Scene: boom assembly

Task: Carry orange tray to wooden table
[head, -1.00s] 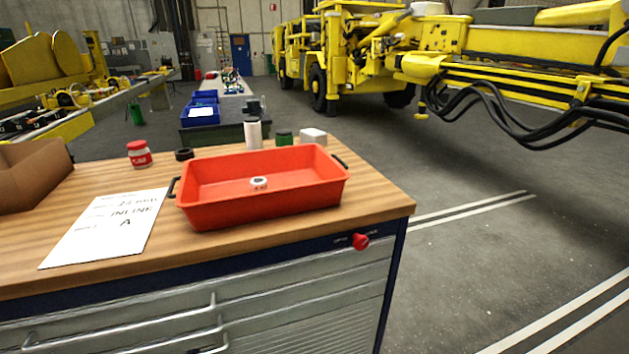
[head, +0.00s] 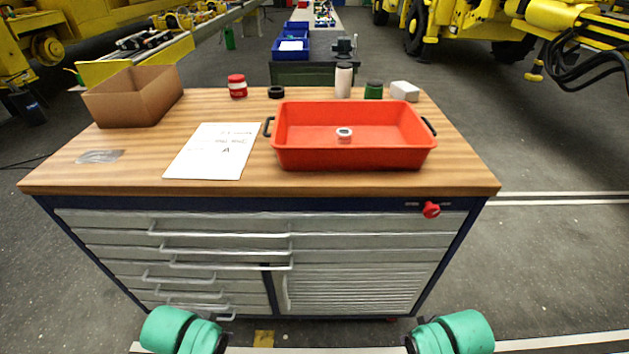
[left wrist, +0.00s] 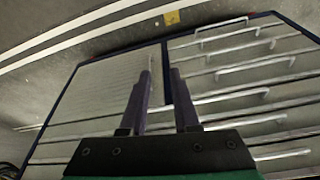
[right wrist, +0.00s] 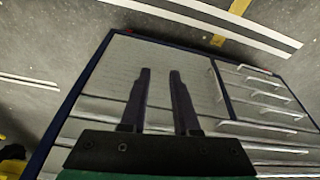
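The orange tray (head: 352,157) sits on the right part of the wooden table top (head: 225,102), with a dark handle at each short end. A small white ring-shaped part (head: 344,135) lies in it. My left gripper (left wrist: 160,78) is empty, its two fingers apart, in front of the cabinet drawers in the left wrist view. My right gripper (right wrist: 160,75) is likewise empty with its fingers apart. In the head view only my green arm parts show at the bottom edge; the fingers are out of that view. Both grippers are away from the tray.
On the table are a cardboard box (head: 135,97), a paper sheet (head: 212,151), a clear bag (head: 100,157), a red jar (head: 237,86), a black ring (head: 276,92), a white bottle (head: 343,80), a green jar (head: 373,90) and a white block (head: 405,91). Blue bins (head: 291,46) stand behind.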

